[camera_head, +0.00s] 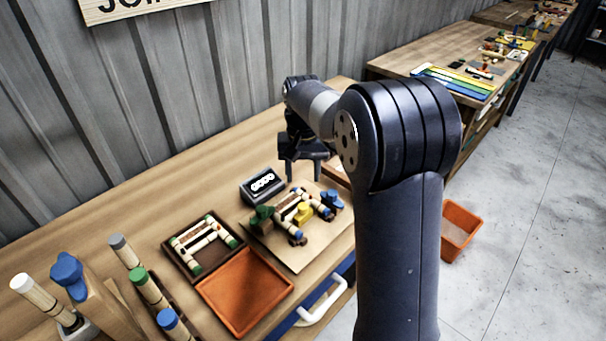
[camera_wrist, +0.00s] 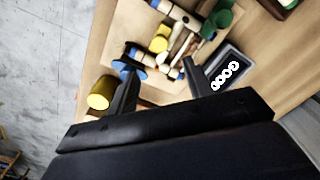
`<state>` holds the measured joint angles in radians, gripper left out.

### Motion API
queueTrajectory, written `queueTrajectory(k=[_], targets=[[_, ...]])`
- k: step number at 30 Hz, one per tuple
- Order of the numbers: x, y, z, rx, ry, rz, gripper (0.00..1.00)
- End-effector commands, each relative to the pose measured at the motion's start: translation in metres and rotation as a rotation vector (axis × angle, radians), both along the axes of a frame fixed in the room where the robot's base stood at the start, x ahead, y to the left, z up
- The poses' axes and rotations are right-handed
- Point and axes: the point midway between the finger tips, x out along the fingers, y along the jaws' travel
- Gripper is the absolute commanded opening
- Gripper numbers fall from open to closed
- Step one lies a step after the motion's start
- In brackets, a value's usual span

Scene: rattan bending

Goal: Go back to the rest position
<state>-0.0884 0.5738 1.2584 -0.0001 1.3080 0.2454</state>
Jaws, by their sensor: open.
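My gripper (camera_head: 303,168) hangs above the wooden workbench (camera_head: 226,155), over the far side of a light wooden board (camera_head: 298,251). In the wrist view its two dark fingers (camera_wrist: 158,82) are spread apart with nothing held between them. On the board are rattan pieces and small coloured fixtures: a green one (camera_head: 261,216), a yellow one (camera_head: 302,211) and a blue one (camera_head: 331,199). A dark box with a white-lettered display (camera_head: 264,186) stands next to the board; it also shows in the wrist view (camera_wrist: 225,74). My arm hides part of the bench's right side.
A dark tray with rattan pieces (camera_head: 190,270) and an orange tray (camera_head: 262,307) lie in front. Coloured-capped rods (camera_head: 150,289) stand at the lower left. A corrugated wall (camera_head: 150,85) rises behind. An orange bin (camera_head: 460,222) sits on the floor at right.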

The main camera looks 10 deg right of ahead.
Motion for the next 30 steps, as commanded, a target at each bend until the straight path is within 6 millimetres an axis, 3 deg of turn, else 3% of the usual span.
queueTrajectory(k=[8, 24, 30], targets=[[-0.001, 0.0, -0.015, 0.0, 0.004, 0.0, 0.49], [-0.001, 0.0, -0.11, 0.0, 0.005, 0.0, 0.49], [-0.011, -0.009, -0.109, 0.0, 0.001, -0.001, 0.49]])
